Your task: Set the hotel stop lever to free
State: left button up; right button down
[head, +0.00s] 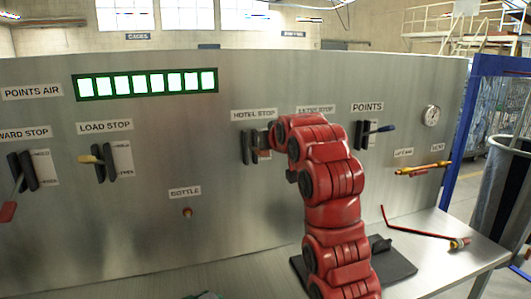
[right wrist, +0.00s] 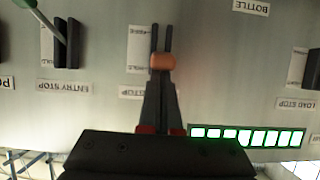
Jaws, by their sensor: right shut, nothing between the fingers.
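The hotel stop lever's dark slotted mount (head: 246,147) is on the metal panel under its label (head: 253,115); my right arm partly covers it. In the right wrist view, which is upside down, the lever's orange knob (right wrist: 162,61) is in front of two dark rails (right wrist: 155,38). The plate beside the rails (right wrist: 138,45) has two small words that I cannot read surely. My right gripper (right wrist: 160,82) is shut and empty, with its fingertips right at the knob; I cannot tell if they touch it. My left gripper is not in view.
The entry stop lever (right wrist: 45,22) is close by. The load stop lever (head: 88,159) is to the left and the points lever (head: 385,128) to the right. A red rod (head: 415,232) lies on the bench (head: 440,262).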

notch_tip(320, 180, down, 11)
jog(key=t+y+b, duration=0.2)
jog(key=t+b, duration=0.5)
jog(key=b, duration=0.7)
jog(key=shift+s+r, duration=0.15)
jog(key=shift+d+r, duration=0.1)
jog(key=shift+r, duration=0.05)
jog(key=s+d+r+b, duration=0.1)
jog(key=s+d, duration=0.2)
jog(key=s, duration=0.8)
jog(key=shift+d+r, duration=0.25)
jog(key=shift+r, duration=0.05)
